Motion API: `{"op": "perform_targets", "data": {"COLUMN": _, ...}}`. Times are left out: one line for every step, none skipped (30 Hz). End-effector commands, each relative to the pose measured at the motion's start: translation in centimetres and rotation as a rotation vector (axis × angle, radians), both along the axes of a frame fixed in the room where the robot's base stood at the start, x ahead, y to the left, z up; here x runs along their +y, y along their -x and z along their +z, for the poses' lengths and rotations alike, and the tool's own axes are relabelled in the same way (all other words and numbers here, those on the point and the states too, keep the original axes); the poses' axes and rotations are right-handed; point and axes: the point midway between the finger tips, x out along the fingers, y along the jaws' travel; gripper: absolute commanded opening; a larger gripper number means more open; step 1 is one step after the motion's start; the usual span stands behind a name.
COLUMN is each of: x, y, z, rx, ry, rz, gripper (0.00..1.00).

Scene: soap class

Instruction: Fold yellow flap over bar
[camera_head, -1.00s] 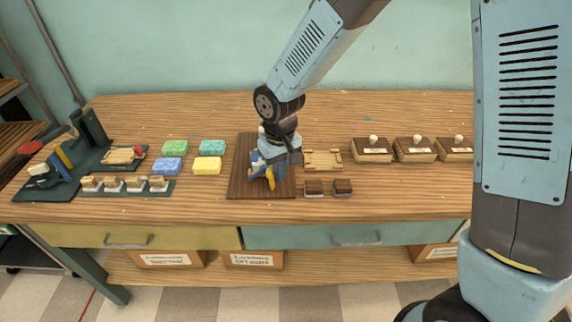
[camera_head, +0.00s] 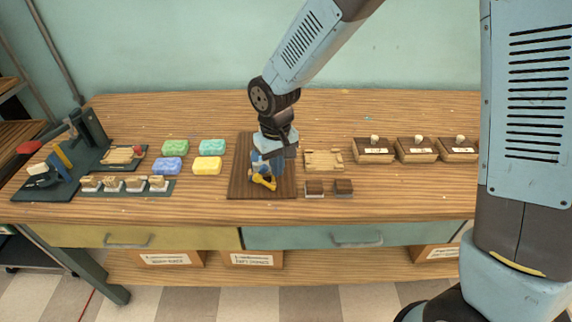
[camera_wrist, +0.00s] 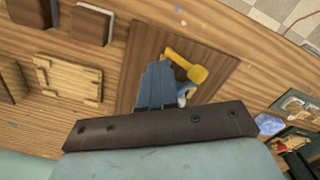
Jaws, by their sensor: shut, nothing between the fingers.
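The yellow flap (camera_head: 264,182) lies at the front of the brown board (camera_head: 240,185), just beyond my gripper (camera_head: 262,172). In the wrist view the flap (camera_wrist: 188,66) is a bent yellow strip past the fingertips, with a light blue piece (camera_wrist: 187,92) beside it, partly hidden. My gripper is shut and points down at the board (camera_wrist: 135,60). Whether the fingers touch the flap I cannot tell. My wrist hides most of what lies under it, and I cannot make out a bar there.
Green, teal, blue and yellow soap bars (camera_head: 207,165) lie left of the board. A wooden tray (camera_head: 323,160) and two small dark-topped blocks (camera_head: 343,186) stand close on the right. Lidded boxes (camera_head: 415,148) stand farther right. The front strip of table is clear.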

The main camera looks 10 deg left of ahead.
Motion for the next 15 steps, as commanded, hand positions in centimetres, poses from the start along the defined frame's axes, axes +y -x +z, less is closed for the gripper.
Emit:
{"op": "perform_targets", "data": {"x": 0.0, "y": -0.1, "z": 0.4, "rx": -0.002, "ry": -0.002, "rz": 0.000, "gripper": 0.00}}
{"op": "perform_targets", "data": {"x": 0.0, "y": -0.1, "z": 0.6, "rx": -0.002, "ry": -0.002, "rz": 0.000, "gripper": 0.00}}
{"op": "perform_targets", "data": {"x": 0.0, "y": -0.1, "z": 0.9, "rx": -0.003, "ry": -0.003, "rz": 0.000, "gripper": 0.00}}
{"op": "perform_targets", "data": {"x": -0.1, "y": -0.1, "z": 1.1, "rx": -0.003, "ry": -0.003, "rz": 0.000, "gripper": 0.00}}
{"op": "perform_targets", "data": {"x": -0.1, "y": -0.1, "z": 1.3, "rx": -0.002, "ry": -0.002, "rz": 0.000, "gripper": 0.00}}
{"op": "perform_targets", "data": {"x": -0.1, "y": -0.1, "z": 1.5, "rx": -0.001, "ry": -0.001, "rz": 0.000, "gripper": 0.00}}
{"op": "perform_targets", "data": {"x": -0.1, "y": -0.1, "z": 1.7, "rx": -0.002, "ry": -0.002, "rz": 0.000, "gripper": 0.00}}
{"op": "perform_targets", "data": {"x": -0.1, "y": -0.1, "z": 1.9, "rx": -0.001, "ry": -0.003, "rz": 0.000, "gripper": 0.00}}
{"op": "perform_targets", "data": {"x": -0.2, "y": -0.1, "z": 2.2, "rx": -0.001, "ry": -0.003, "rz": 0.000, "gripper": 0.00}}
{"op": "perform_targets", "data": {"x": -0.2, "y": -0.1, "z": 2.4, "rx": -0.002, "ry": -0.003, "rz": -0.001, "gripper": 0.00}}
{"op": "perform_targets", "data": {"x": -0.2, "y": -0.1, "z": 2.6, "rx": -0.002, "ry": -0.003, "rz": -0.001, "gripper": 0.00}}
{"op": "perform_targets", "data": {"x": -0.3, "y": -0.1, "z": 2.8, "rx": -0.002, "ry": -0.002, "rz": -0.001, "gripper": 0.00}}
{"op": "perform_targets", "data": {"x": -0.3, "y": -0.1, "z": 3.0, "rx": -0.002, "ry": -0.002, "rz": -0.001, "gripper": 0.00}}
{"op": "perform_targets", "data": {"x": -0.3, "y": -0.1, "z": 3.2, "rx": -0.002, "ry": -0.002, "rz": 0.000, "gripper": 0.00}}
{"op": "perform_targets", "data": {"x": -0.3, "y": -0.1, "z": 3.4, "rx": -0.002, "ry": -0.002, "rz": 0.000, "gripper": 0.00}}
